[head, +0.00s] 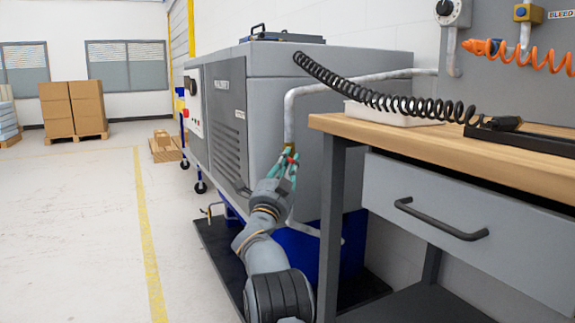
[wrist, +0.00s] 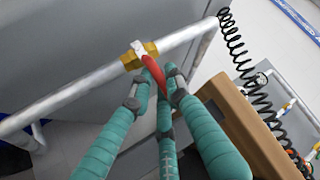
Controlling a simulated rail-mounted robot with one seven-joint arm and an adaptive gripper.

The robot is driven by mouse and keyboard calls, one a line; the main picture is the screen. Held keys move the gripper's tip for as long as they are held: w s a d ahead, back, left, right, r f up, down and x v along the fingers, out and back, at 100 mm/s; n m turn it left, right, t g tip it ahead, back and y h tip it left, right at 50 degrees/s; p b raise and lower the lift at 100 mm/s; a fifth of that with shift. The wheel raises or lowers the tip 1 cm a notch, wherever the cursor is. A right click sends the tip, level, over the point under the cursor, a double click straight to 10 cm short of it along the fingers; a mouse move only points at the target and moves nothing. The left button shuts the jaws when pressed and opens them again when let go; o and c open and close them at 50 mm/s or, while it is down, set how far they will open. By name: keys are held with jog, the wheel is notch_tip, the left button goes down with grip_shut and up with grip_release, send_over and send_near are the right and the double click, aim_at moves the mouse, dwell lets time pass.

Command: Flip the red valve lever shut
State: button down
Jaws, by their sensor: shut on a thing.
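The red valve lever (wrist: 154,73) sits on a brass valve body (wrist: 130,62) on a pale pipe. In the wrist view the lever points away from the valve, across the pipe's line, and runs down between my teal fingers. My gripper (wrist: 159,88) is shut on the lever, with fingertips just below the valve. In the head view my gripper (head: 286,165) reaches up to the small brass and red valve (head: 288,152) beside the grey machine. The fingers hide part of the lever.
The pale pipe (head: 289,115) rises from the valve and bends right along the grey machine (head: 330,110). A wooden-topped workbench (head: 440,150) stands close on the right, with a black coiled hose (head: 375,97) above it.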

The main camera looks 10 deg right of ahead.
jog(key=c, duration=1.6)
grip_release()
jog(key=v, duration=1.2)
jog(key=shift+f, duration=0.1)
jog(key=shift+w+d, duration=0.1)
jog(key=x, duration=1.2)
jog(key=shift+r+p, duration=0.2)
jog(key=shift+p, duration=0.1)
